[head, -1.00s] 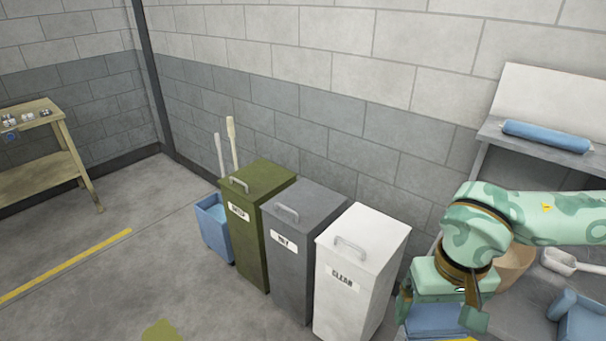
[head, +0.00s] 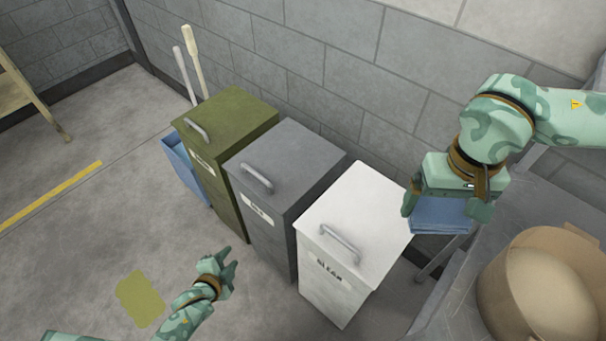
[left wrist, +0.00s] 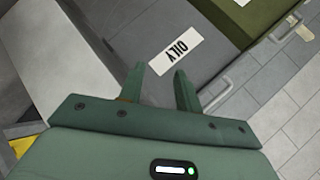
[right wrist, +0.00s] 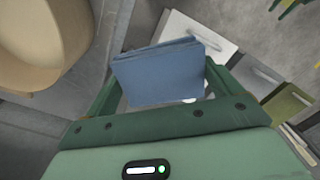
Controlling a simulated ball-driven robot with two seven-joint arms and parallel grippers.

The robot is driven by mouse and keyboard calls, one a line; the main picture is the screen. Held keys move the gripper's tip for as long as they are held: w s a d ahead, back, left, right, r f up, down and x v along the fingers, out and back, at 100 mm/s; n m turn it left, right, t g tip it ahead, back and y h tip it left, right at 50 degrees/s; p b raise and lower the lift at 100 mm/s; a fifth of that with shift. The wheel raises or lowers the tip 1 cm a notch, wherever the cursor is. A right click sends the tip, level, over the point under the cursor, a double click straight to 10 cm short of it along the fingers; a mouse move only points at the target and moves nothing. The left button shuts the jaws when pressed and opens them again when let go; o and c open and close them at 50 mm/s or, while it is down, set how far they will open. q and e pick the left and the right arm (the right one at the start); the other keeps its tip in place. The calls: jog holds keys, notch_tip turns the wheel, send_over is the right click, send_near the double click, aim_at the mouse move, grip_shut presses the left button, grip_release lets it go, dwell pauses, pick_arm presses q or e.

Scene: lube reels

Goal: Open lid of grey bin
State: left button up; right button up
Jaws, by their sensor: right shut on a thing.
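The grey bin (head: 286,155) stands between the green bin (head: 232,111) and the white bin (head: 358,218), its flat lid shut. A light grey handle (head: 256,178) sits at the lid's front edge. The bin's front shows its OILY label in the left wrist view (left wrist: 178,52), with the handle (left wrist: 215,95) right of my fingers. My left gripper (head: 230,258) is open and empty, in front of the grey bin and below lid height. My right gripper (head: 447,212) is shut on a folded blue cloth (head: 440,216), which also shows in the right wrist view (right wrist: 160,75).
A blue bucket (head: 183,165) stands left of the green bin, with two long handles behind. A large tan round container (head: 545,290) is on a grey surface at right. A yellow-green patch (head: 139,298) lies on the floor. Floor in front of the bins is otherwise open.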

aim_at(256, 173)
pick_arm(q)
jog(key=w+d+r+m+t+h+b, duration=0.25)
jog(key=w+r+m+t, duration=0.35)
jog(key=w+r, duration=0.55)
pick_arm(e)
notch_tip(256, 173, down, 5)
jog(key=shift+w+f+b, duration=0.1)
jog(key=shift+f+b, duration=0.05)
jog(key=shift+b, duration=0.25)
pick_arm(q)
jog(key=shift+m+g, duration=0.6)
jog(key=shift+g, duration=0.1)
jog(key=b+x, duration=0.3)
jog(key=x, duration=0.7)
jog(key=shift+w+d+f, duration=0.1)
jog(key=shift+w, duration=0.2)
jog(key=shift+w+d+b, duration=0.15)
jog(key=shift+w+b, duration=0.2)
jog(key=shift+w, duration=0.2)
pick_arm(e)
jog(key=shift+g, duration=0.3)
notch_tip(256, 173, down, 5)
jog(key=shift+r, duration=0.2)
pick_arm(q)
grip_shut()
